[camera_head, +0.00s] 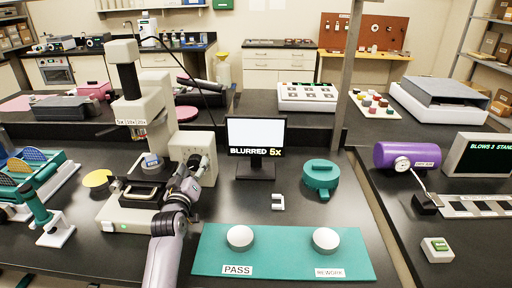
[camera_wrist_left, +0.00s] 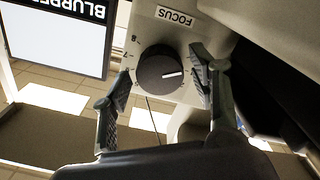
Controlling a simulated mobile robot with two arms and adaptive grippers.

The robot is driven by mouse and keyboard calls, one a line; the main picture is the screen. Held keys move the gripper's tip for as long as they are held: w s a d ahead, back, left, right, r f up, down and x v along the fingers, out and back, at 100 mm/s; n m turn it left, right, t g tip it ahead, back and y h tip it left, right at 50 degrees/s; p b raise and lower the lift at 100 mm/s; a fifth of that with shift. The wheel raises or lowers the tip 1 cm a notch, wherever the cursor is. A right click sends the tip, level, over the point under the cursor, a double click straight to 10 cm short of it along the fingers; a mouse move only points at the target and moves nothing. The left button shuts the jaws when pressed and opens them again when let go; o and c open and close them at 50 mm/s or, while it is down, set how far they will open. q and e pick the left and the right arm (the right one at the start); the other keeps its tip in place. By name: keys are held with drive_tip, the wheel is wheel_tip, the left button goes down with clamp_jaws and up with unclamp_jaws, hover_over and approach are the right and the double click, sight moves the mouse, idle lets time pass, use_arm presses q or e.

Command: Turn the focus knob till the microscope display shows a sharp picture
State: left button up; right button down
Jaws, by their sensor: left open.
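The microscope (camera_head: 153,105) stands left of centre in the head view. Its display (camera_head: 256,135) reads "BLURRED 5X". In the left wrist view part of the display (camera_wrist_left: 55,38) shows at upper left. The dark round focus knob (camera_wrist_left: 158,72) sits on a pale panel under a "FOCUS" label. Its white pointer line points right; small numbers show to its left. My left gripper (camera_wrist_left: 161,68) is open, with one finger on each side of the knob; contact cannot be told. In the head view my left gripper (camera_head: 194,173) is at the microscope's right side and hides the knob.
A teal mat (camera_head: 285,262) with two white domes marked PASS and REWORK lies at the front. A yellow disc (camera_head: 97,178) lies left of the microscope.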

idle(0.8)
use_arm(q)
drive_tip(key=c, duration=1.2)
idle(0.4)
